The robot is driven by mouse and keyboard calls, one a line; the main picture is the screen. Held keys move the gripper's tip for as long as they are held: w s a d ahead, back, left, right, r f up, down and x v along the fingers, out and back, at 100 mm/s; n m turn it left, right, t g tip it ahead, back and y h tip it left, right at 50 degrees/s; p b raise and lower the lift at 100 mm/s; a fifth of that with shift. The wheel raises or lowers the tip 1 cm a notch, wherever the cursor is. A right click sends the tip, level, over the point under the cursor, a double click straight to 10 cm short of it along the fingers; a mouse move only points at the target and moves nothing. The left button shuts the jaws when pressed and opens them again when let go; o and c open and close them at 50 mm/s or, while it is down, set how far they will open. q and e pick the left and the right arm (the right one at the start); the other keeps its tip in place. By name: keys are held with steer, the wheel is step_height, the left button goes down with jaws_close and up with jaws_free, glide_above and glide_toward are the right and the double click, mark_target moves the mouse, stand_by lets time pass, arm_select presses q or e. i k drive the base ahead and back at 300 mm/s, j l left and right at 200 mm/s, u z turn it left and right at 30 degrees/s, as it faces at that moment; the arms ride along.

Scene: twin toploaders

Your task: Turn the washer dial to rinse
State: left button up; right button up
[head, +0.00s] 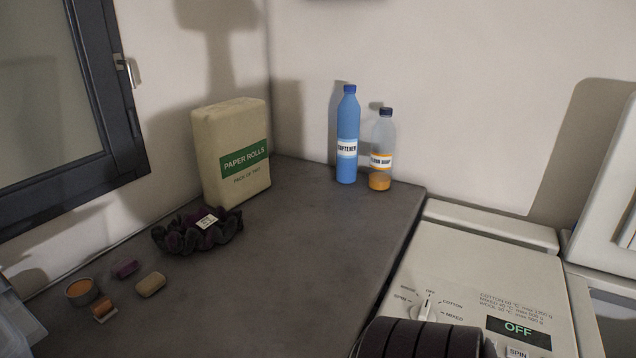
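The white washer (480,262) stands at the lower right, its top panel facing up. Its white dial (425,307) sits near the panel's left side, with labels around it; off is at the top, cotton and mixed are on the right, and spin is on the left. A small label at the upper left is too blurred to read surely. The dial's pointer appears to be toward off. A dark display (519,332) reads OFF. A black ribbed part, apparently of my arm, covers the panel just below the dial. No gripper fingers show.
A dark grey counter (310,255) adjoins the washer's left side. It holds a paper rolls pack (231,153), a blue softener bottle (347,135), a clear bottle (382,150), a dark ruffled item (197,232) and several small items. A second white machine (610,215) stands at right.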

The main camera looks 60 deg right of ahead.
mark_target(423, 312)
steer(key=z, duration=0.45)
steer(key=k+z, duration=0.1)
steer(key=z, duration=0.3)
steer(key=k+z, duration=0.1)
steer(key=z, duration=0.8)
steer(key=l+z, duration=0.15)
steer(key=z, duration=0.25)
steer(key=k+l+z, duration=0.1)
steer(key=z, duration=0.35)
